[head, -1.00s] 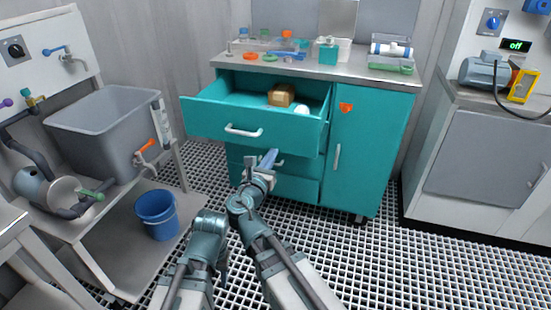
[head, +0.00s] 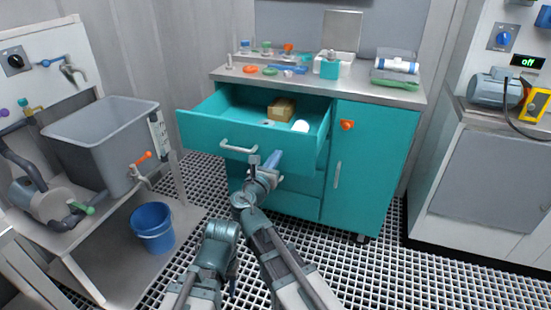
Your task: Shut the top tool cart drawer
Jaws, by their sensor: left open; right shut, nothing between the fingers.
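The teal tool cart (head: 372,165) has its top drawer (head: 205,133) pulled far out, with a white bar handle (head: 238,148) on its front. A tan box (head: 281,109) and a white round object (head: 300,126) lie inside it. My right gripper (head: 276,159) is shut and empty, with its fingers over the lower part of the drawer front, right of the handle. I cannot tell whether they touch it. My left gripper (head: 232,287) hangs low at the bottom of the view, open, mostly hidden by its own arm and well away from the drawer.
Lower drawers (head: 291,203) appear closed. Small items, including a teal container (head: 329,68), stand on the cart top. A grey sink (head: 98,150) and blue bucket (head: 153,226) are at left. A bench with a motor (head: 492,88) is at right. Grated floor in front is clear.

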